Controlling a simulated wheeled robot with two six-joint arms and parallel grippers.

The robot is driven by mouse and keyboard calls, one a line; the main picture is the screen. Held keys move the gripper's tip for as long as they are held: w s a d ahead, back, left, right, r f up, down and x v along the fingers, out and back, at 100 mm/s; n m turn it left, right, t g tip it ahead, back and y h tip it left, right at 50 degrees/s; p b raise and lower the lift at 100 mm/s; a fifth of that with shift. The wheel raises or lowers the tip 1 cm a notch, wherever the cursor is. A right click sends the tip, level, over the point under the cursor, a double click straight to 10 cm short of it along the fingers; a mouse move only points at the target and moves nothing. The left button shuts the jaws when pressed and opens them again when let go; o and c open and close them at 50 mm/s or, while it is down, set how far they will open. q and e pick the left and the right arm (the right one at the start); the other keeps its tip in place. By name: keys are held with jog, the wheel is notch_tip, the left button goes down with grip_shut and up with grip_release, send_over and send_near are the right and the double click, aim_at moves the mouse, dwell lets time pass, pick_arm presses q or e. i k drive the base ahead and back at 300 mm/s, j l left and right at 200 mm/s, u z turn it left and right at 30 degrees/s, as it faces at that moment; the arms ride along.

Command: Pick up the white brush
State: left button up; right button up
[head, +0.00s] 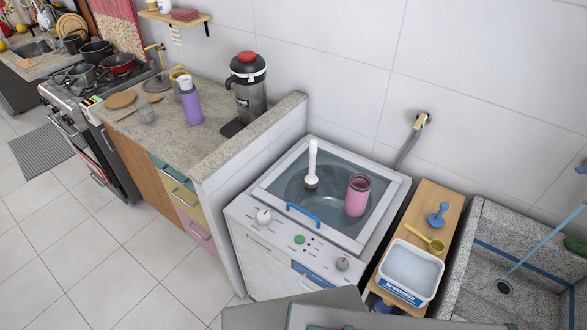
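The white brush (312,160) stands upright, handle up, on the glass lid of the white washing machine (262,235). Its dark bristle end rests on the lid, towards the left of the glass. A pink cup (357,196) stands on the same lid to the right of the brush, a short gap away. Neither of my grippers shows in the head view.
Right of the machine, a wooden shelf (437,196) holds a white tub (409,273), a yellow scoop (427,239) and a blue plunger-like item (438,215). A granite sink (504,240) lies further right. The counter (213,139) left holds a purple bottle (191,105) and dispenser (247,90).

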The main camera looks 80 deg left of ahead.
aim_at(311, 181)
jog(key=u, duration=2.6)
jog(key=z, duration=1.6)
jog(key=j, duration=0.5)
jog(key=k+j, duration=0.15)
jog(key=j, duration=0.8)
jog(key=k, duration=0.05)
